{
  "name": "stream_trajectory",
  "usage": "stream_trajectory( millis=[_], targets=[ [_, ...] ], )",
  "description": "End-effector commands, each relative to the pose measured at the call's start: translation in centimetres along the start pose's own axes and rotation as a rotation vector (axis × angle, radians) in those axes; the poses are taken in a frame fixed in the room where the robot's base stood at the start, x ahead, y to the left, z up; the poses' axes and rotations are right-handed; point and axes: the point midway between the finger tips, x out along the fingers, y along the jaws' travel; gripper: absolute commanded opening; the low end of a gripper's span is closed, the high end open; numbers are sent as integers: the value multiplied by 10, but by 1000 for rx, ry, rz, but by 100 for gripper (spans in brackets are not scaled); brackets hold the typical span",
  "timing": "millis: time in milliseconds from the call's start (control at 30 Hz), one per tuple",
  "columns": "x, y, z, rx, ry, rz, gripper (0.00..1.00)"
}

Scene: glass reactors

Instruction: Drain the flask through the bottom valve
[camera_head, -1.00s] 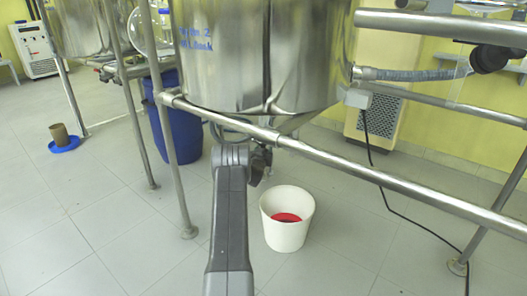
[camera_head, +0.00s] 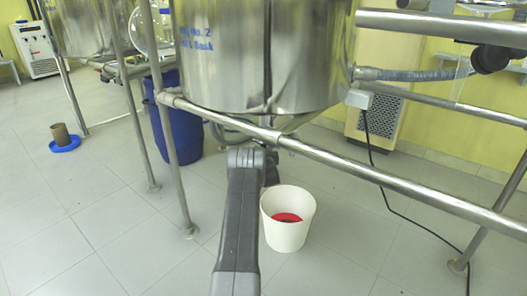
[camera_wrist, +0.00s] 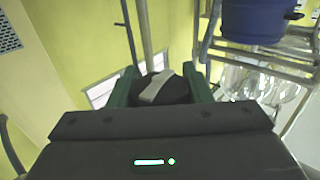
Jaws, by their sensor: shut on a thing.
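The large steel vessel (camera_head: 265,60), with blue lettering, hangs in a pipe frame in the head view. Its cone-shaped underside shows below the rim. My arm reaches up under it, and the arm hides most of my gripper there. In the wrist view my gripper (camera_wrist: 160,90) has two green fingers, shut on a dark round piece with a light grey bar, seemingly the bottom valve's handle (camera_wrist: 157,88). The valve outlet is hidden. A white bucket (camera_head: 287,238) stands on the floor below, right of my arm, with something red inside. No falling liquid is visible.
The frame's steel rail (camera_head: 360,180) crosses in front of the vessel. A blue barrel (camera_head: 183,125) stands behind the left leg. A black cable (camera_head: 380,170) runs down to the floor at right. The tiled floor at front left is clear.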

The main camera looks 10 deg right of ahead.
Motion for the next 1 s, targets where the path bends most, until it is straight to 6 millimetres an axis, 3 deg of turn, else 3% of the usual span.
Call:
stream_trajectory(
  millis=[600,1000],
  targets=[
    [-2,-4,2,0,-1,-389,22],
    [-3,-7,2,0,-1,-561,22]
  ],
)
